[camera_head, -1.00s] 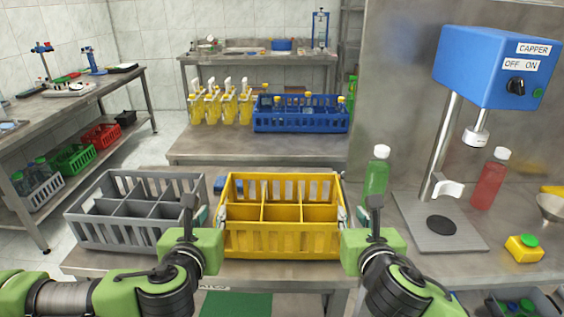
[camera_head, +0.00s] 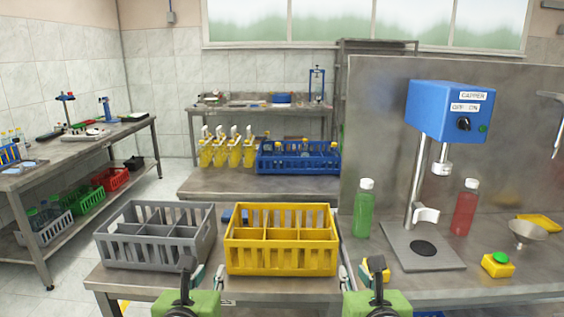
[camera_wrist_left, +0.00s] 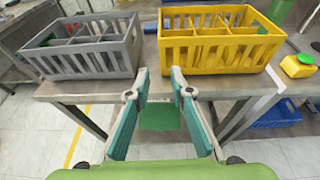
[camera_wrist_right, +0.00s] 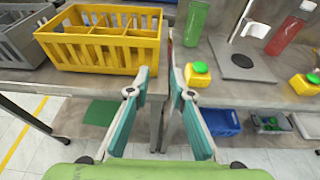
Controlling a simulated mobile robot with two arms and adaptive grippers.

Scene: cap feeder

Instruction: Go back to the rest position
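My left gripper (camera_head: 208,276) is open and empty in front of the table's near edge, low in the head view. In the left wrist view its teal-padded fingers (camera_wrist_left: 159,76) stand apart with nothing between them. My right gripper (camera_head: 359,276) is also open and empty, in front of the edge further right. In the right wrist view its fingers (camera_wrist_right: 161,74) are apart. A yellow crate (camera_head: 282,261) with empty compartments stands upright on the table, beyond and between the grippers. Neither gripper touches it.
A grey crate (camera_head: 155,257) stands left of the yellow one. A green bottle (camera_head: 363,213), the blue capper (camera_head: 448,112), a red bottle (camera_head: 464,211) and a yellow button box (camera_head: 498,266) are right. A blue crate (camera_head: 299,159) stands behind. Floor shows below the grippers.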

